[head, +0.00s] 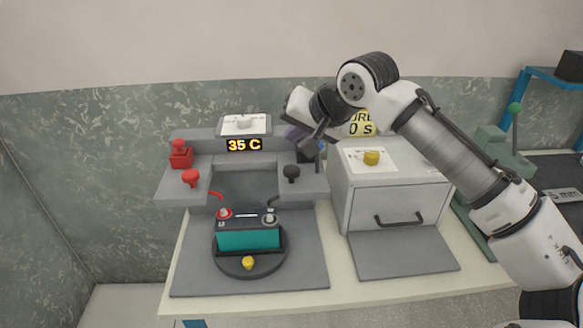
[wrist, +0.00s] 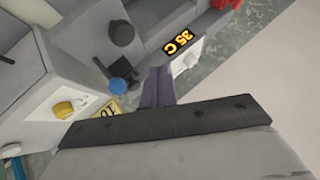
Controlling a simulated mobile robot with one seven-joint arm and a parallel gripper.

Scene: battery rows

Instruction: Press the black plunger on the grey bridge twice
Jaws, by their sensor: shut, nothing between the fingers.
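The black plunger (head: 291,172) has a round head and stands on the right arm of the grey bridge (head: 318,184). In the wrist view the plunger (wrist: 120,33) is at the upper left, clear of my fingers. My gripper (wrist: 157,88) shows there with its fingers together and empty. It is above the back of the bridge, between a blue-topped black block (wrist: 122,75) and the white switch panel (wrist: 187,62). In the head view the fingers are partly hidden by the wrist, behind and above the plunger, not touching it.
A red plunger (head: 190,177) and red block (head: 180,155) are on the bridge's left arm. A teal battery (head: 248,236) sits on a round turntable below. A display (head: 244,145) reads 35 C. A grey box (head: 385,190) with a yellow knob (head: 371,157) stands right.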

